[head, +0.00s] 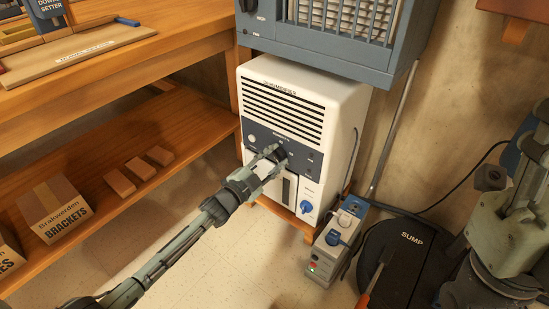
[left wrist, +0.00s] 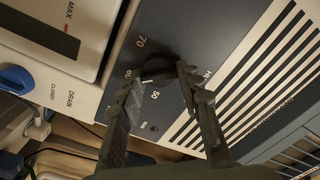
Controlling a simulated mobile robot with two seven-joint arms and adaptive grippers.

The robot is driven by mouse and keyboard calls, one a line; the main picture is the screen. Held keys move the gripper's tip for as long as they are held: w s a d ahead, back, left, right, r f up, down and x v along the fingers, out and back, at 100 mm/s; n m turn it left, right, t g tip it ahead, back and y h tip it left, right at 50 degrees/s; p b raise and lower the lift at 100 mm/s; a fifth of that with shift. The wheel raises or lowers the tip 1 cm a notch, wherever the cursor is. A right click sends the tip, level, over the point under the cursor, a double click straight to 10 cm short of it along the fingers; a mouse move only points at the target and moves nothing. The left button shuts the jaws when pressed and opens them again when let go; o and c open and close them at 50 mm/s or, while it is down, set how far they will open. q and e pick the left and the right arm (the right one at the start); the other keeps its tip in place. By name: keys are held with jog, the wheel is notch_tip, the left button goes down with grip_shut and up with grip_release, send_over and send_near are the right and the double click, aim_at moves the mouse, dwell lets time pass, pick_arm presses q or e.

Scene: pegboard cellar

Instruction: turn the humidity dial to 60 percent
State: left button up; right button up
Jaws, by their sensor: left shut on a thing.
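The white dehumidifier (head: 345,92) stands under a grey-blue heater-like unit. Its dark control panel (head: 305,155) carries the humidity dial (left wrist: 158,66), a dark round knob, with the numbers 70 and 50 readable beside it in the left wrist view. My left gripper (head: 274,158) reaches the panel from the lower left and is shut on the dial; its fingers (left wrist: 157,78) sit on either side of the knob.
A blue drain knob (head: 305,206) sits low on the dehumidifier, beside the dark tank window (head: 289,188). A grey box with plugs (head: 335,243) and a black sump lid (head: 410,262) are on the floor at right. A wooden workbench (head: 150,50) stands at left.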

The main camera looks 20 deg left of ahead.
dwell(0.5)
pick_arm(q)
jog(key=o, duration=1.1)
jog(key=shift+o, duration=0.2)
jog(key=shift+s, duration=0.1)
jog(key=v, duration=1.1)
jog(key=shift+s, duration=0.4)
jog(key=shift+a, duration=0.1)
